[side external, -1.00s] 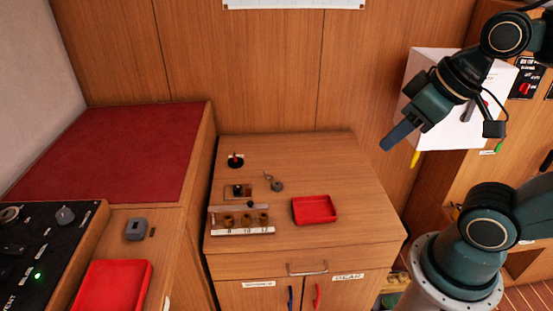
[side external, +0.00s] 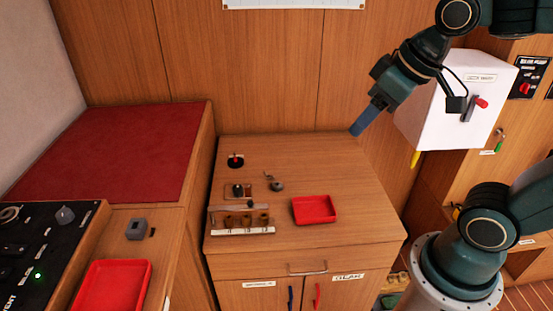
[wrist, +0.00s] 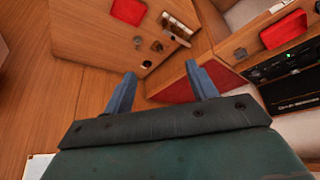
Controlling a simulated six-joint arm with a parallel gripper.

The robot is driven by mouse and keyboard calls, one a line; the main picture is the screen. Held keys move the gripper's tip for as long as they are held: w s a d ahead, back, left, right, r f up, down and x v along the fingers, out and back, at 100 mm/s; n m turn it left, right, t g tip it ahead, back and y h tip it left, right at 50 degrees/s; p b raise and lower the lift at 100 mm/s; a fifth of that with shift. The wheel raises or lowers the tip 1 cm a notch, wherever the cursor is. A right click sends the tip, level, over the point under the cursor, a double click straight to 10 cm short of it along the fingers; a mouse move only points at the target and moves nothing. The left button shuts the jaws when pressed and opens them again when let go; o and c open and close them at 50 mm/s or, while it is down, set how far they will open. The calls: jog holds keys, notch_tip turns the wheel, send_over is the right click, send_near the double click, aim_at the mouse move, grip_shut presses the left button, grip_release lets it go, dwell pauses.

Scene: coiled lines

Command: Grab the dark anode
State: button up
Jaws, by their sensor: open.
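I cannot tell for sure which piece is the dark anode. A small dark grey round piece (side external: 277,187) with a hooked end lies loose on the wooden cabinet top, left of and behind the red tray (side external: 315,209); it also shows in the wrist view (wrist: 137,40). A grey block (side external: 137,229) sits on the left bench by another red tray (side external: 115,285). My gripper (side external: 357,131) is high above the cabinet's back right, pointing down and left. In the wrist view its two blue fingers (wrist: 162,84) are apart with nothing between them.
A rack of several brass pieces (side external: 247,220) stands at the cabinet's front left. Behind it are a dark piece on a brown pad (side external: 238,190) and a black round base with a red tip (side external: 236,161). A white box (side external: 470,105) is right of my arm. The cabinet's right side is clear.

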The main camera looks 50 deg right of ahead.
jog(key=w+d+f+n, duration=0.1)
jog(key=w+f, duration=0.2)
jog(key=w, duration=0.8)
jog(key=w+d+f+n, duration=0.1)
jog(key=w+f, duration=0.3)
jog(key=w, duration=0.6)
jog(key=w+d+f+n+y, duration=0.1)
jog(key=w+f, duration=0.6)
jog(key=f, duration=0.4)
jog(key=w+d+f+n+g, duration=0.1)
jog(key=w+d+f, duration=0.1)
jog(key=w+f, duration=0.5)
notch_tip(320, 180, down, 4)
jog(key=shift+w+y, duration=0.4)
jog(key=shift+f, duration=0.1)
send_over(238, 189)
jog(key=s+d, duration=0.1)
jog(key=d, duration=0.1)
jog(key=shift+s+f, duration=0.2)
jog(key=shift+f, duration=3.65)
jog(key=shift+x, duration=2.55)
